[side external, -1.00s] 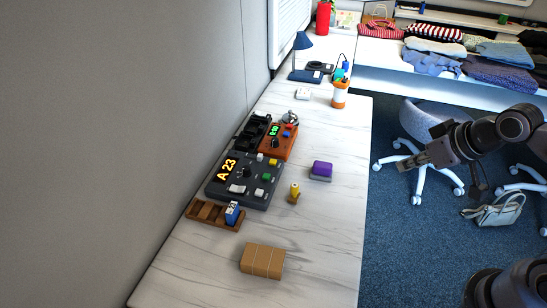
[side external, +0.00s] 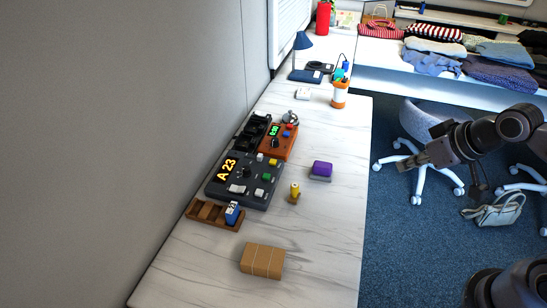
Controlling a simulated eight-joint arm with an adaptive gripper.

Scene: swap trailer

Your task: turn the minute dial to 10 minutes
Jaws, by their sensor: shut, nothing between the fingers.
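An orange-brown box (side external: 283,150) with a small green display (side external: 274,130) stands on the white marbled table. A dark round knob (side external: 275,143) on its top appears to be the minute dial; its pointer and markings are too small to read. My gripper (side external: 414,164) is shut and empty. It is in the air right of the table's edge, well apart from the box and the knob.
A grey panel (side external: 216,189) showing "A 23" stands in front of the box. A yellow peg (side external: 295,190), purple block (side external: 322,168), wooden rack (side external: 202,212) and brown parcel (side external: 262,260) are nearby. The table's right side is mostly clear.

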